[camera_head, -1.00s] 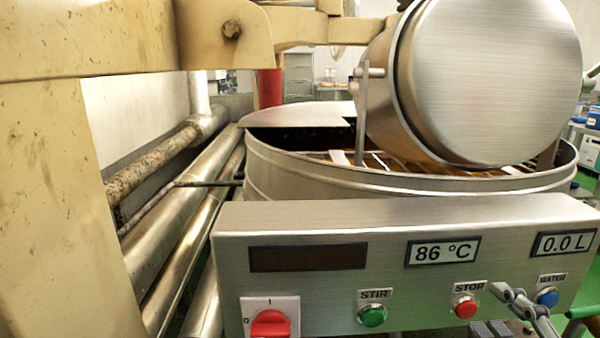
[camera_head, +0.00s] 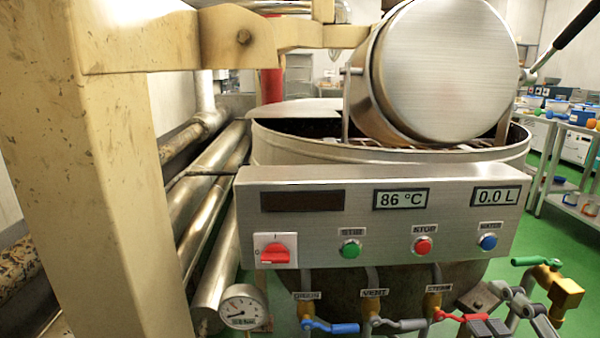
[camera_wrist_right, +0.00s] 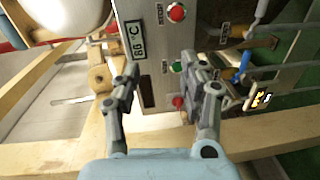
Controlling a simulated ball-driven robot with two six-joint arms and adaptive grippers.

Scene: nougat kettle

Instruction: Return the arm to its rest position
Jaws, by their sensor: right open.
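My right gripper (camera_head: 483,313) is at the lower right of the head view, below the control panel (camera_head: 375,250). Its jaws are open and empty, and part of it is cut off by the lower edge. In the right wrist view the open gripper (camera_wrist_right: 160,82) has a clear gap between its two fingers, with the panel beyond them. My left gripper is not in view.
The panel has a red rotary switch (camera_head: 275,252) and green, red and blue buttons. Valves with blue, grey and red handles (camera_head: 331,327) sit below it. The kettle (camera_head: 390,178) is behind. A beige post (camera_head: 100,200) stands left. Green floor (camera_head: 560,240) is open at right.

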